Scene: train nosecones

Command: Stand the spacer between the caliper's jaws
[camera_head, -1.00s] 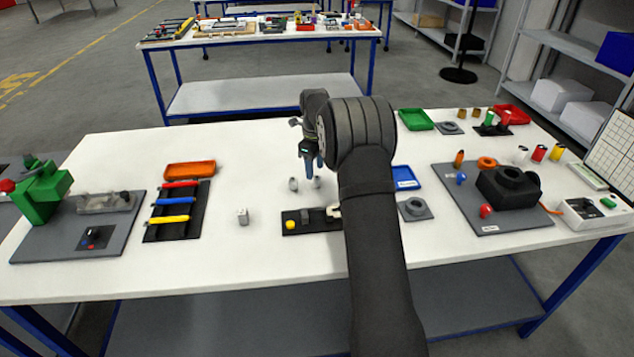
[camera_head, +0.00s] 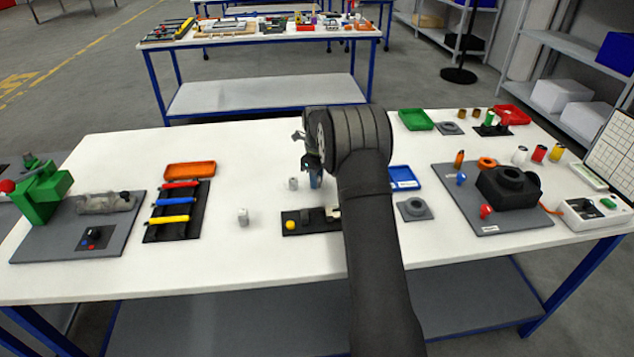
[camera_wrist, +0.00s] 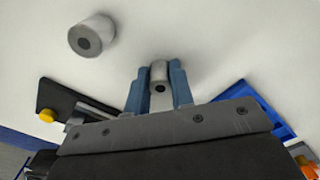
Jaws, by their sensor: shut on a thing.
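My gripper (camera_wrist: 157,88) has its blue fingers shut on a small grey spacer (camera_wrist: 158,72), with a dark hole in its end. Whether the spacer touches the table I cannot tell. The caliper (camera_head: 312,222) is a black base with a yellow knob (camera_head: 290,225) and grey jaws; my arm covers its right end. In the wrist view the caliper (camera_wrist: 62,100) is partly hidden behind my gripper.
A blue tray (camera_head: 404,178) and a grey plate with a ring (camera_head: 414,209) lie to the right. A tool rack (camera_head: 178,211) is at left.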

